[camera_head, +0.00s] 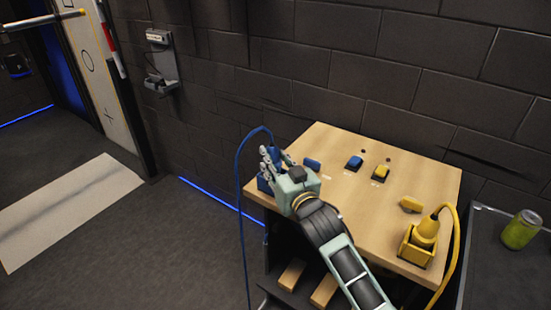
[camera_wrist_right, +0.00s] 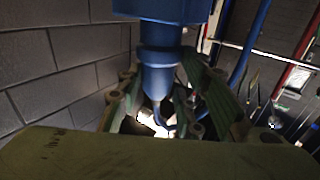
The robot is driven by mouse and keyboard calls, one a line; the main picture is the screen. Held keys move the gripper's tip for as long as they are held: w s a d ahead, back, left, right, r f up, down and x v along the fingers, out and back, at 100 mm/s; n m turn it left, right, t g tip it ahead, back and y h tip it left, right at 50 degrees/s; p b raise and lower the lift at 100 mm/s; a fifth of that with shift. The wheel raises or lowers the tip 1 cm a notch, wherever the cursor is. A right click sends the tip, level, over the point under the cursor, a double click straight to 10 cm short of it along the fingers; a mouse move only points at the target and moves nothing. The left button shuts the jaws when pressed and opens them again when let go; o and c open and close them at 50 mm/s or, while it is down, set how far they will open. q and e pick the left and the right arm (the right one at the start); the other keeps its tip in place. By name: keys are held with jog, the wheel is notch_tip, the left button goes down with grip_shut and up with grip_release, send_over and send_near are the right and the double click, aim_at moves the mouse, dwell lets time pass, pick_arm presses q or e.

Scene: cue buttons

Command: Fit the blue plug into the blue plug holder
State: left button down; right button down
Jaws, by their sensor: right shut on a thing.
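My right gripper (camera_head: 270,160) is at the left edge of the wooden table and is shut on the blue plug (camera_wrist_right: 160,70). In the right wrist view, the plug's tapered body lies between the fingers, with a wider blue part above it. Its blue cable (camera_head: 240,185) arches over the gripper and hangs down left of the table. A blue block (camera_head: 263,185), which looks like the blue plug holder, shows partly behind the hand. The hand hides where plug and holder meet, so I cannot tell whether the plug is seated. My left gripper is not in view.
A brick wall is behind.

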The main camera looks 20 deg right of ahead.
jog(key=shift+f, duration=0.4)
jog(key=shift+f+b, duration=0.4)
jog(key=shift+f, duration=0.2)
dwell(0.5)
jog(key=c, duration=1.2)
grip_release()
jog(key=shift+o, duration=0.2)
jog(key=shift+s+f, duration=0.1)
jog(key=shift+s, duration=0.25)
jog(key=s+d, duration=0.1)
jog(key=s, duration=1)
jog(key=shift+s, duration=0.2)
jog(key=shift+d, duration=0.1)
